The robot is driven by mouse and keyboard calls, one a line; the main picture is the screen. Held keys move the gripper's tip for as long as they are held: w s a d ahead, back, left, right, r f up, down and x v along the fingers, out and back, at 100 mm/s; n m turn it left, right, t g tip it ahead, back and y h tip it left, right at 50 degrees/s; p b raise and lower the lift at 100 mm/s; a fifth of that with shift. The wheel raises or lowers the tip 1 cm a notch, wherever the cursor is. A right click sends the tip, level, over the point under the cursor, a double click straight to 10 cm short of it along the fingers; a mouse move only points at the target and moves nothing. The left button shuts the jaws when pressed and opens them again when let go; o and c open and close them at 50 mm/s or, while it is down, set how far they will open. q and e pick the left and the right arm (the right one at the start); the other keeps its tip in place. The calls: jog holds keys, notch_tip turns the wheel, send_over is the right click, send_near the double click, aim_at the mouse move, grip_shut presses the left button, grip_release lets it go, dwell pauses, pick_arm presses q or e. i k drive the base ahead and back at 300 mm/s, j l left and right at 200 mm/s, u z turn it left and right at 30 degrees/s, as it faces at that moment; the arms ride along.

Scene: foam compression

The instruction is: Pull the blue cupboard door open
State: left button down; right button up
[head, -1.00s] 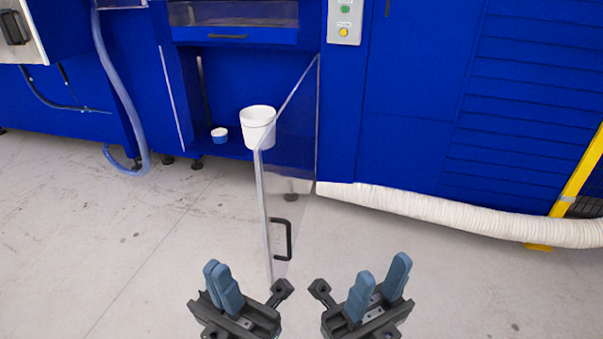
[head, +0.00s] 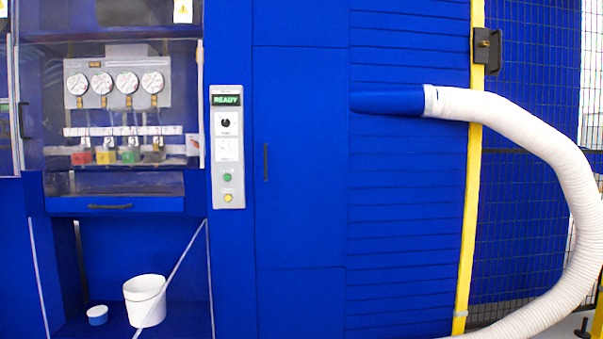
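The blue cupboard door (head: 300,158) is a tall flat panel in the middle of the head view, right of the control panel. It looks shut, flush with the blue front around it. A small black vertical handle (head: 265,162) sits near its left edge. Neither of my grippers shows in the current view, so their distance from the handle is hidden.
A control panel (head: 227,148) reading READY stands left of the door. A clear door stands open at lower left, by a white bucket (head: 146,300) and a small blue-and-white tub (head: 97,315). A white hose (head: 540,135) and yellow post (head: 468,200) are at right.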

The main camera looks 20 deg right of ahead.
aim_at(300, 103)
jog(key=i, duration=0.4)
jog(key=i+z, duration=0.1)
jog(key=z, duration=1.45)
